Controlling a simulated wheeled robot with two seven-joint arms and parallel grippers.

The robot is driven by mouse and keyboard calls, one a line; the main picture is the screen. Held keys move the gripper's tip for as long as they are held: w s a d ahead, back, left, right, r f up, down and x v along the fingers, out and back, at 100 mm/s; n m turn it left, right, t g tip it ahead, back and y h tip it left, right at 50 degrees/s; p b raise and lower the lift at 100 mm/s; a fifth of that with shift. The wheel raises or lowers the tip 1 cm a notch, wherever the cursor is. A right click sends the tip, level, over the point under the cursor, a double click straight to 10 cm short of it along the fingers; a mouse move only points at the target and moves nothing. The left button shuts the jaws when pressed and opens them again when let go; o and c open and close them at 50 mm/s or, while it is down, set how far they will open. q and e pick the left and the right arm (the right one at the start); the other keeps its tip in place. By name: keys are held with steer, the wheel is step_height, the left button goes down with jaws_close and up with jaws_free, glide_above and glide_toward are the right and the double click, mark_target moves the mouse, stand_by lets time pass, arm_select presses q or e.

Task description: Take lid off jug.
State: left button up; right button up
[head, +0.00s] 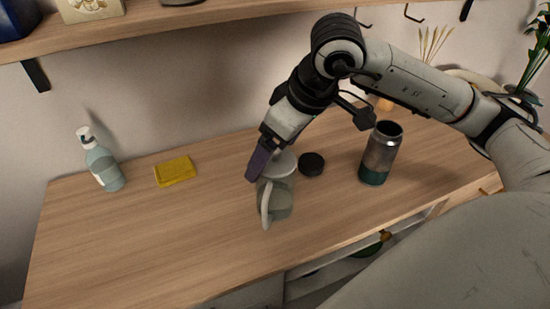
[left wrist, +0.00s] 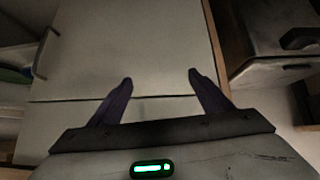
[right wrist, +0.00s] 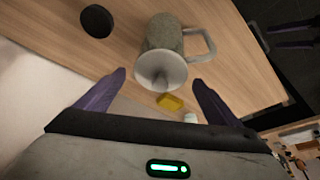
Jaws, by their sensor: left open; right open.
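The jug (head: 280,200) is grey-green with a pale handle and stands upright on the wooden counter. Its pale round lid (head: 284,164) is on its top. In the right wrist view the jug (right wrist: 165,36) lies ahead, with the lid (right wrist: 160,71) facing me between the fingers in the picture. My right gripper (right wrist: 159,77) is open and empty; in the head view its purple finger (head: 259,162) is at the lid's left and hides part of it. Contact cannot be told. My left gripper (left wrist: 161,77) is open and empty, before pale cabinet fronts.
A black disc (head: 311,164) lies right of the jug, and a metal and green canister (head: 380,153) stands farther right. A yellow sponge (head: 175,171) and a soap bottle (head: 102,164) are at the left. A shelf (head: 140,26) hangs above. The counter's front left is clear.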

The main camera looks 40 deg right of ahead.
steer(key=c, duration=1.1)
steer(key=shift+r, duration=0.15)
